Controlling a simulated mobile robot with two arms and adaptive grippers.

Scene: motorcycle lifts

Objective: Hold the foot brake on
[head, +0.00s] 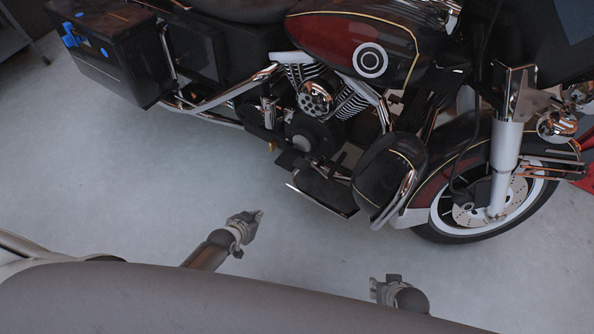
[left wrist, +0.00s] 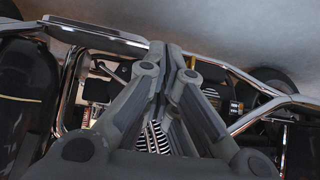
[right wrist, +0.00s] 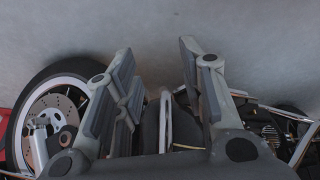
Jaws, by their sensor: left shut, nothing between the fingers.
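The motorcycle (head: 352,42) stands with its front to the right in the head view. Its dark footboard (head: 325,190) with a bright edge sits low beside the engine. The foot brake pedal cannot be told apart from the dark parts around the footboard. My left gripper (head: 258,215) is shut and empty, over the floor in front of the footboard and apart from it. Its closed fingers (left wrist: 172,55) show in the left wrist view, with chrome tubes and engine parts behind. My right gripper (head: 384,284) is open and empty, further from the motorcycle. Its spread fingers (right wrist: 157,70) show in the right wrist view.
The dark engine guard fairing (head: 388,172) juts out right of the footboard. The front wheel (head: 490,205) is further right, and a black side case (head: 110,55) is at the upper left. The grey floor (head: 150,170) between me and the motorcycle is clear.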

